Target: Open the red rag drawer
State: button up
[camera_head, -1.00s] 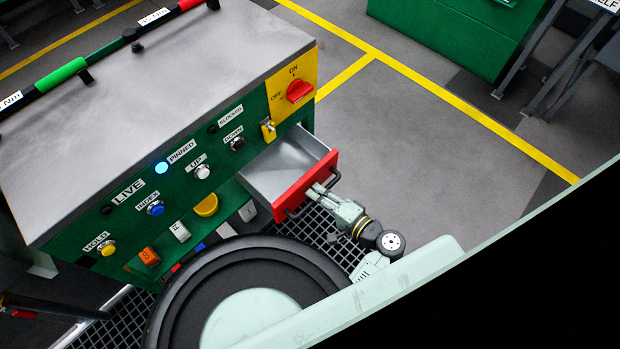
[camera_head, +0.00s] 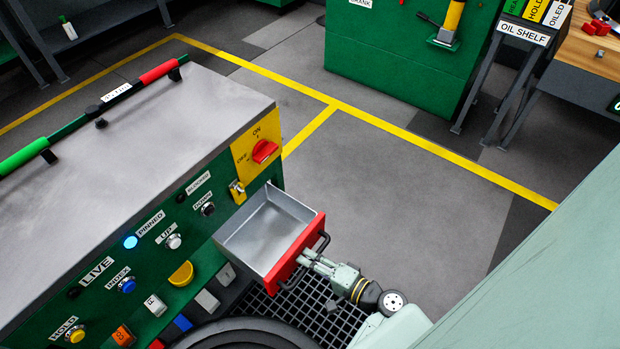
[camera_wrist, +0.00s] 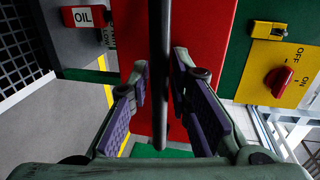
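The red rag drawer (camera_head: 297,247) stands pulled out of the green cabinet, and its grey, empty-looking inside shows in the head view. Its black handle (camera_head: 322,241) is on the red front. In the wrist view the handle (camera_wrist: 160,70) is an upright dark bar before the red front (camera_wrist: 208,45). My gripper (camera_head: 306,258) is at the handle, with one finger on each side of the bar. It also shows in the wrist view (camera_wrist: 160,88). The fingertips lie close to the bar; I cannot tell whether they press on it.
The control cabinet (camera_head: 110,150) has buttons, labels and a red ON/OFF switch (camera_head: 264,151) above the drawer. A black wheel (camera_head: 250,333) and floor grating (camera_head: 325,315) lie below. Floor beyond the drawer (camera_head: 400,170) is clear. The oil shelf (camera_head: 523,35) is at the back right.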

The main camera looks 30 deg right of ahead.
dwell(0.4)
jog(key=v, duration=1.2)
